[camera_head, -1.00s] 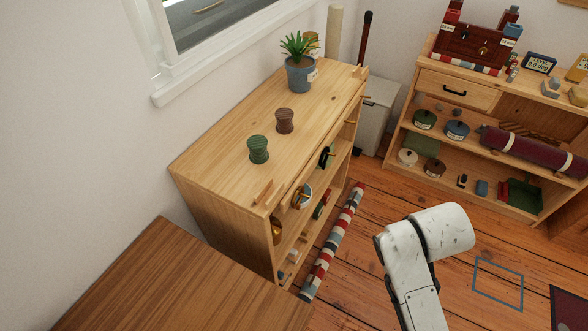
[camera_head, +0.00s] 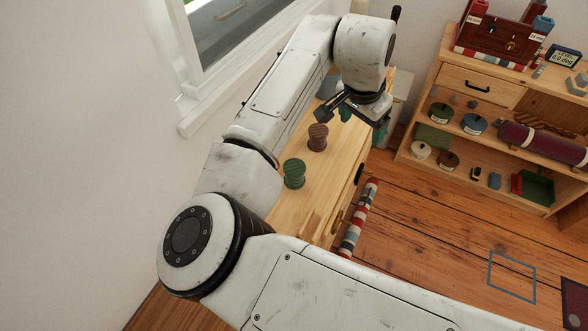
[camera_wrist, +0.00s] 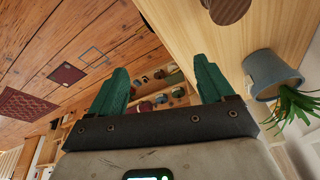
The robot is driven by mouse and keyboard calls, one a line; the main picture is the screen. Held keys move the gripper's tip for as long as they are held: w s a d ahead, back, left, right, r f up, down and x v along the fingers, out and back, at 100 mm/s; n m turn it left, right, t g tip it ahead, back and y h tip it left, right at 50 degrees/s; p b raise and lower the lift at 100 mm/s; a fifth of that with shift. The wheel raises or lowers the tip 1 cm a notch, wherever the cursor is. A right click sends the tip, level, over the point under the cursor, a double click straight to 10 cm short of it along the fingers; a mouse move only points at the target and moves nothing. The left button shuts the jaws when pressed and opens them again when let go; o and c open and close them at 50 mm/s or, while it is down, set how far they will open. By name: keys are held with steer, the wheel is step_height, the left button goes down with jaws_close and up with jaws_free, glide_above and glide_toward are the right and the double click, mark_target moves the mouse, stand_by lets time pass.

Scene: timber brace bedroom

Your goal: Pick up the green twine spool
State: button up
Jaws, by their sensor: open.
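The green twine spool (camera_head: 294,173) stands upright on the light wooden cabinet top (camera_head: 328,192) in the head view, close beside my arm. A brown spool (camera_head: 318,137) stands behind it, and part of it shows at the top of the wrist view (camera_wrist: 226,8). My gripper (camera_head: 362,122) is beyond both spools, over the far end of the cabinet. In the wrist view its two green fingers (camera_wrist: 160,95) are spread apart with nothing between them. The green spool is not seen in the wrist view.
A potted plant in a blue-grey pot (camera_wrist: 270,75) stands on the cabinet near my gripper; my arm mostly hides it in the head view. A window (camera_head: 225,40) is at the left. A low shelf (camera_head: 480,130) with several goods stands at the right, with open floor (camera_head: 430,225) before it.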

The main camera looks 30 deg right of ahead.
mark_target(294, 167)
steer(key=a+y, duration=0.1)
steer(key=a, duration=0.4)
steer(key=w+a+r+n+y, duration=0.1)
steer(key=a, duration=0.4)
steer(key=w+a+g+y, duration=0.1)
steer(key=a, duration=0.3)
steer(key=shift+a+r+p, duration=0.15)
steer(key=shift+a+p, duration=0.15)
steer(key=shift+a, duration=0.1)
steer(key=shift+a+f, duration=0.25)
steer(key=shift+f, duration=0.05)
steer(key=f, duration=0.5)
steer(key=f+p, duration=0.1)
steer(key=f, duration=0.4)
steer(key=shift+s+d+f, duration=0.1)
steer(key=shift+d, duration=0.1)
steer(key=shift+c, duration=0.3)
steer(key=c, duration=1.1)
